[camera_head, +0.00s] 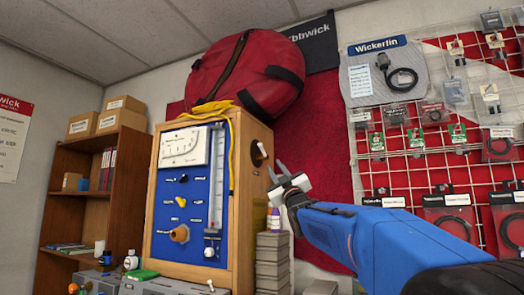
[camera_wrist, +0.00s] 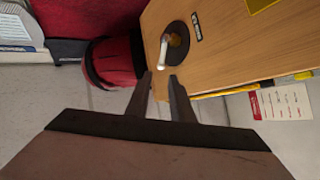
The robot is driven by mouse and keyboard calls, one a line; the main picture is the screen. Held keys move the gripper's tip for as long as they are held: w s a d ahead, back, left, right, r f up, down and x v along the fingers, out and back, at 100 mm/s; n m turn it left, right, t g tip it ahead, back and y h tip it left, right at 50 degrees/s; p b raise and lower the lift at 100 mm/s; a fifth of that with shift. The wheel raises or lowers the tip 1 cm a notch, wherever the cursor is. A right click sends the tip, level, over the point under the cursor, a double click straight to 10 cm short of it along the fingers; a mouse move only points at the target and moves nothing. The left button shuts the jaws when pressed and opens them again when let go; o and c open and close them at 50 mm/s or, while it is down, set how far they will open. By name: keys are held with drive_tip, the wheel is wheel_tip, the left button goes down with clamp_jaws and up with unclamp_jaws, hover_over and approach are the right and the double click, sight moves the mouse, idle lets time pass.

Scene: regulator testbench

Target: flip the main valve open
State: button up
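The main valve, which I take to be the black round disc with a pale lever, is on the right side wall of the wooden testbench cabinet (camera_head: 240,245). It shows in the head view (camera_head: 259,153) and in the wrist view (camera_wrist: 176,42), where its pale lever (camera_wrist: 163,52) points towards the fingers. A small dark label is beside the disc. My gripper (camera_head: 277,171) is open and empty, to the right of and slightly below the valve. In the wrist view my gripper (camera_wrist: 160,77) has its fingers apart, with the lever ahead of the gap and not between them.
A red bag (camera_head: 247,75) lies on top of the cabinet, with a yellow strap hanging over its edge. The blue front panel (camera_head: 200,225) carries several knobs and a gauge. A grey stack (camera_head: 272,265) with a small bottle stands below my gripper. A pegboard with packets is at right.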

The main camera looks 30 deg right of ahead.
sight(263, 150)
drive_tip(key=x, duration=1.6)
drive_tip(key=shift+w, duration=0.4)
clamp_jaws()
